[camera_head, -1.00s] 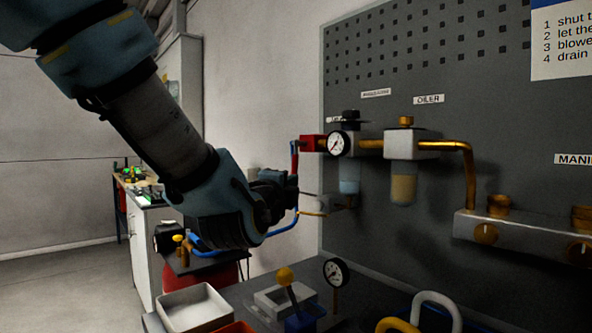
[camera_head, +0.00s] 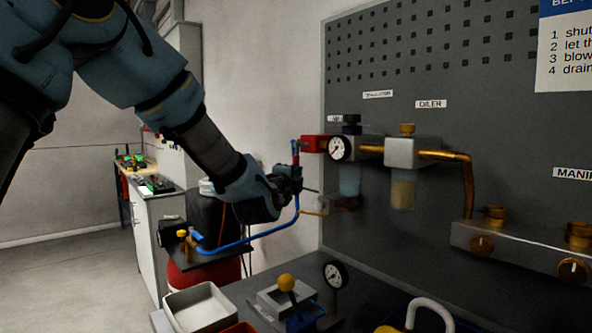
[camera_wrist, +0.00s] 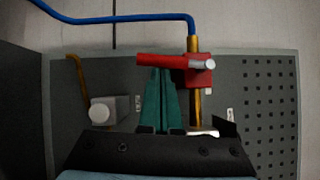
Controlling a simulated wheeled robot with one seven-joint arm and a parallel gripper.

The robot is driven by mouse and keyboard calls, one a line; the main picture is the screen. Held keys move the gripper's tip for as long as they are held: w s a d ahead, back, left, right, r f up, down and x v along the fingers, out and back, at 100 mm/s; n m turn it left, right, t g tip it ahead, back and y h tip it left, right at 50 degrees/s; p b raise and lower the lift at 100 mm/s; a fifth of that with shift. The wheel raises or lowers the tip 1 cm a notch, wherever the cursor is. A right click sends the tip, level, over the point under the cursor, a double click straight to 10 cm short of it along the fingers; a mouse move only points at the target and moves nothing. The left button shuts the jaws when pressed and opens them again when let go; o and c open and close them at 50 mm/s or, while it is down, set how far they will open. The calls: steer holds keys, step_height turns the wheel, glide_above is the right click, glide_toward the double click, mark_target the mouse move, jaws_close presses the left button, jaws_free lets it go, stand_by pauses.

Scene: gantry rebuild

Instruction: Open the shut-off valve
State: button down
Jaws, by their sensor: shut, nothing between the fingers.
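The shut-off valve (camera_head: 313,143) is a red block at the left end of the pipe row on the grey panel. In the wrist view it shows as a red body (camera_wrist: 198,72) on a brass pipe, with a red lever (camera_wrist: 152,60) sticking out to the left. My gripper (camera_wrist: 159,72) is shut and empty; its green fingers point at the lever, with the tips close to it. I cannot tell whether they touch. In the head view my gripper (camera_head: 312,190) is below the valve, left of the filter bowl.
A pressure gauge (camera_head: 340,148), filter bowl (camera_head: 349,181) and oiler (camera_head: 403,193) sit right of the valve. A blue hose (camera_head: 262,236) rises to it from the red tank (camera_head: 203,277).

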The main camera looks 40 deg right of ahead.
steer(key=shift+w+f+b, duration=0.1)
steer(key=shift+f+b, duration=0.1)
steer(key=shift+b, duration=0.5)
steer(key=shift+w+m+h+b, duration=0.25)
steer(key=shift+m+b, duration=0.25)
steer(key=shift+b, duration=0.5)
steer(key=shift+f+b, duration=0.1)
steer(key=shift+b, duration=0.2)
steer(key=w+r+m+g+h+b, duration=0.4)
steer(key=w+m+g+h+b, duration=0.4)
steer(key=m+b, duration=1.2)
steer(key=shift+w+d+g+b, duration=0.15)
steer(key=shift+d+g+b, duration=0.25)
steer(key=shift+b, duration=4.55)
steer(key=shift+a, duration=0.1)
